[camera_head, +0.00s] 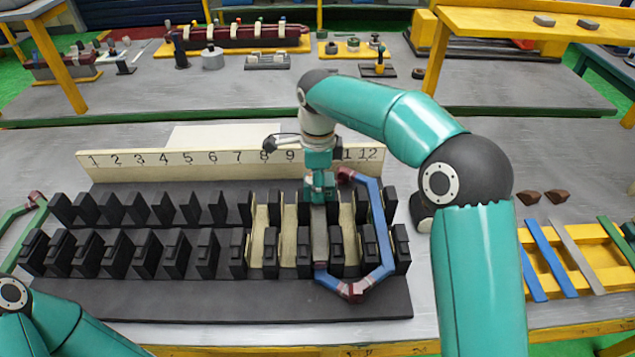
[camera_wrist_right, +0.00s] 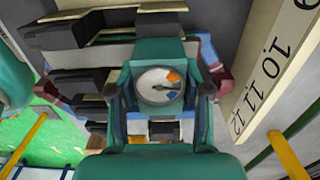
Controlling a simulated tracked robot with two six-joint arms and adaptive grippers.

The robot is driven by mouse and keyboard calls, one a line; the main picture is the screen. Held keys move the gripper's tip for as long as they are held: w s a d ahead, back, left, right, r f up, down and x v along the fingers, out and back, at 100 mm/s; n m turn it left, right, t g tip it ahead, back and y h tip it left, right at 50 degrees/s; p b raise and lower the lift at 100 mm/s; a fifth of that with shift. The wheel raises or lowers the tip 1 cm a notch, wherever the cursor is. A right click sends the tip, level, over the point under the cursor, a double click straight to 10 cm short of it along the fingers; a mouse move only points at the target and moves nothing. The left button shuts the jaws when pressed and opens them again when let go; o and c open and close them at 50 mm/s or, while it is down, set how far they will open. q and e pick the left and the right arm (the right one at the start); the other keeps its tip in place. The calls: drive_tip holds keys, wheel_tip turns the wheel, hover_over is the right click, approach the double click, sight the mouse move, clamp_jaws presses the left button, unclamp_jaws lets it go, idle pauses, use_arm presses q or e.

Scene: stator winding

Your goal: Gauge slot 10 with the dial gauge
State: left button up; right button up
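My right gripper (camera_head: 319,180) points down over the stator block (camera_head: 220,300), above the slot row that lines up with the hidden 10 on the number board (camera_head: 230,160). In the right wrist view the dial gauge (camera_wrist_right: 160,85) sits between the gripper's two fingers, its white face towards the camera. The gauge's tip is hidden. Below the gripper, the grey slot (camera_head: 319,240) runs between black teeth. Whether the gauge touches it cannot be told. A blue coil with dark red corners (camera_head: 374,205) loops around the right-hand slots. My left gripper is out of view.
Cream liners (camera_head: 257,235) line some slots near the gripper. A yellow rack (camera_head: 590,260) with blue, grey and green strips stands at the right. Two brown pieces (camera_head: 557,196) lie behind it. A green coil (camera_head: 20,222) with a dark red corner is at the left edge.

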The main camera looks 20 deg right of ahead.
drive_tip(key=o, duration=0.3)
wheel_tip(320, 180, up, 12)
idle(0.7)
idle(1.3)
